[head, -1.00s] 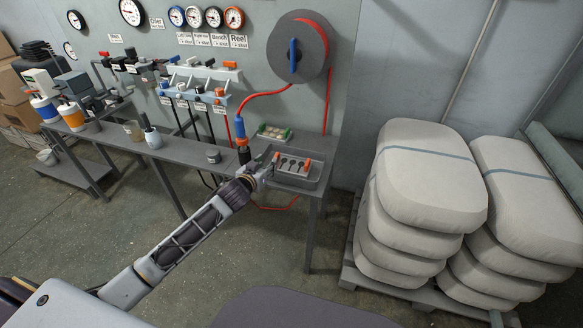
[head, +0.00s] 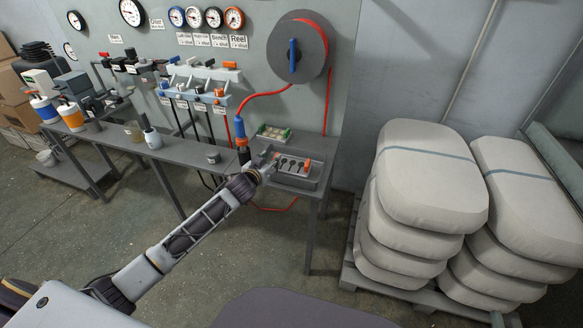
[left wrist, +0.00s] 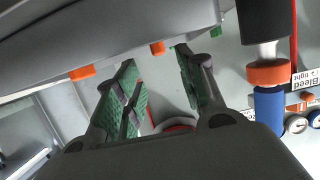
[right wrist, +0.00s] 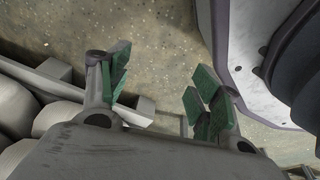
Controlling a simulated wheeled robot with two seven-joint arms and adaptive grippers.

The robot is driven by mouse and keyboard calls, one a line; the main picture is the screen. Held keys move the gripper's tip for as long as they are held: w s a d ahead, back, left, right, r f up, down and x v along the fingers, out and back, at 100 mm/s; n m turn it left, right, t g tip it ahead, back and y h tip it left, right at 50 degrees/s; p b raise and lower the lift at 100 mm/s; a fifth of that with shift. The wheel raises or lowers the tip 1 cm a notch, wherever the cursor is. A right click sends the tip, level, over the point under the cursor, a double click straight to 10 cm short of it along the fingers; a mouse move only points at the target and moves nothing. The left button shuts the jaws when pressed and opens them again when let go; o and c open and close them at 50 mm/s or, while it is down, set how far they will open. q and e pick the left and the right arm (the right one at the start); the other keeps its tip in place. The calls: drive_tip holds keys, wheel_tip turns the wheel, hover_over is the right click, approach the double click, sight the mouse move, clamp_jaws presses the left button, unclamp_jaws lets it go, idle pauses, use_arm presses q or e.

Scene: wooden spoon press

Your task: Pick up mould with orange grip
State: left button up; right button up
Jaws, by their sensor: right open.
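The grey mould (head: 291,166) with spoon-shaped hollows and orange grips sits in a grey tray (head: 309,184) at the right end of the bench. My left gripper (head: 271,164) is at the mould's left end, close to the left orange grip, and partly hides it. In the left wrist view my left gripper (left wrist: 160,80) has its fingers apart. An orange grip (left wrist: 157,48) shows between and beyond the fingertips; I cannot tell whether they touch it. My right gripper (right wrist: 160,90) is open and empty, seen only in the right wrist view, over the floor.
A green-cornered tray (head: 273,132) lies behind the mould. A blue-and-orange hose tool (head: 240,133) stands just left of it. A hose reel (head: 297,47) hangs above. Stacked white sacks (head: 430,175) on a pallet stand right of the bench.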

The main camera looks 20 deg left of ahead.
sight(292, 164)
use_arm(q)
drive_tip(key=shift+w, duration=0.1)
use_arm(e)
drive_tip(key=shift+d, duration=0.1)
use_arm(q)
drive_tip(key=shift+w+f, duration=0.3)
drive_tip(key=shift+w, duration=0.05)
drive_tip(key=shift+f+b+x, duration=0.2)
drive_tip(key=shift+b+x, duration=0.15)
drive_tip(key=shift+x, duration=0.65)
drive_tip(key=shift+w+a, duration=0.1)
drive_tip(key=shift+w, duration=0.15)
drive_tip(key=shift+w+f, duration=0.2)
drive_tip(key=shift+w, duration=0.05)
drive_tip(key=shift+w+f, duration=0.1)
drive_tip(key=shift+w, duration=0.35)
use_arm(e)
drive_tip(key=shift+w+a+r, duration=0.2)
drive_tip(key=shift+a+r, duration=0.25)
drive_tip(key=shift+r, duration=0.1)
drive_tip(key=shift+w+a+r, duration=0.2)
drive_tip(key=shift+a+r, duration=0.25)
drive_tip(key=shift+r, duration=0.05)
use_arm(q)
drive_tip(key=shift+c, duration=0.3)
use_arm(e)
drive_tip(key=shift+w+d, duration=0.25)
drive_tip(key=shift+w, duration=0.05)
use_arm(q)
clamp_jaws()
